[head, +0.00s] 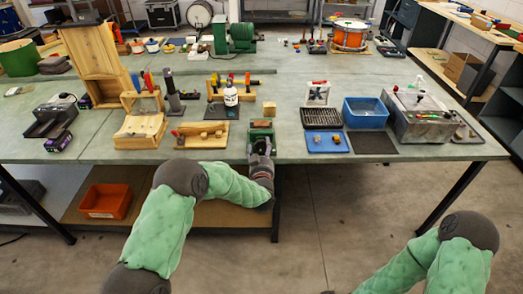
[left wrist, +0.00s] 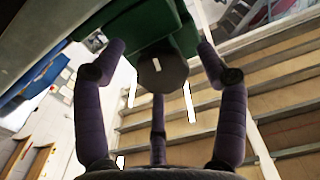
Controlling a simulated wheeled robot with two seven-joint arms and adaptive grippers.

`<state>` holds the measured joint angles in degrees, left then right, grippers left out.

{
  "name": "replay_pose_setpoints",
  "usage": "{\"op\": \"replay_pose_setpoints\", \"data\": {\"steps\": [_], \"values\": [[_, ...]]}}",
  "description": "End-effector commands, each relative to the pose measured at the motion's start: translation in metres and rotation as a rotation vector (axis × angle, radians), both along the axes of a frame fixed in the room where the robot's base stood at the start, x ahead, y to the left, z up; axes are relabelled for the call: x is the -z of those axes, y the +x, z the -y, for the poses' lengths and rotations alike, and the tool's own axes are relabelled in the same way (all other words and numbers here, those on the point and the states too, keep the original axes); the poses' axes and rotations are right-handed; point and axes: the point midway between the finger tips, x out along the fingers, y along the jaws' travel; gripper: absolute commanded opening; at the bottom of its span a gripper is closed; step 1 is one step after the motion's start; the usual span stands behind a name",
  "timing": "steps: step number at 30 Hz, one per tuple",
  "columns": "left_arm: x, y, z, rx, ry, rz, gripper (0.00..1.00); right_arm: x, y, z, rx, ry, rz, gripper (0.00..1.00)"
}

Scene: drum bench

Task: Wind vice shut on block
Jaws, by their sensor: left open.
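The green vice (head: 261,132) sits at the front edge of the bench, below the middle of the head view. In the left wrist view its green body (left wrist: 180,30) fills the top, with a dark round knob (left wrist: 162,73) bearing a white mark facing me. My left gripper (head: 261,147) is at the vice's front, its fingers open and spread around the knob, apart from it as far as I can see. A small wooden block (head: 269,108) stands on the bench just behind the vice. The vice's jaw gap is hidden.
A wooden board with small parts (head: 203,134) lies left of the vice. A blue mat (head: 326,147), a dark tray (head: 321,117) and a blue bin (head: 365,111) are to the right. Below the bench is a shelf with an orange bin (head: 106,201).

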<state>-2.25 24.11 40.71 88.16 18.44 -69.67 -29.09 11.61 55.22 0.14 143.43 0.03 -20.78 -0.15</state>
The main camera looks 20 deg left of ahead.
Motion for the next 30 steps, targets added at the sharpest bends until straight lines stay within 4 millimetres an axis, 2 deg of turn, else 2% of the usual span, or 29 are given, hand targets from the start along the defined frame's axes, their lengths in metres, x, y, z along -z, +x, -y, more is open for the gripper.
{"op": "replay_pose_setpoints", "data": {"steps": [1, 6, 17, 30], "values": [[0.0001, -0.0001, 0.0000, 0.000, 0.000, 0.000, 0.64, -0.0001, 0.0001, 0.0001, 0.000, 0.000, 0.000, 0.73], [0.0006, -0.0003, -0.0001, -0.001, 0.000, -0.001, 0.18, 0.0000, 0.0001, 0.0000, 0.000, 0.000, 0.000, 0.73], [0.0042, -0.0015, 0.0000, 0.000, 0.013, -0.013, 0.16, -0.0005, 0.0000, 0.0000, 0.000, 0.000, 0.000, 0.73], [0.0082, -0.0032, -0.0014, 0.002, 0.275, -0.098, 0.16, -0.0086, 0.0000, 0.0000, 0.000, 0.000, 0.000, 0.73]]}}
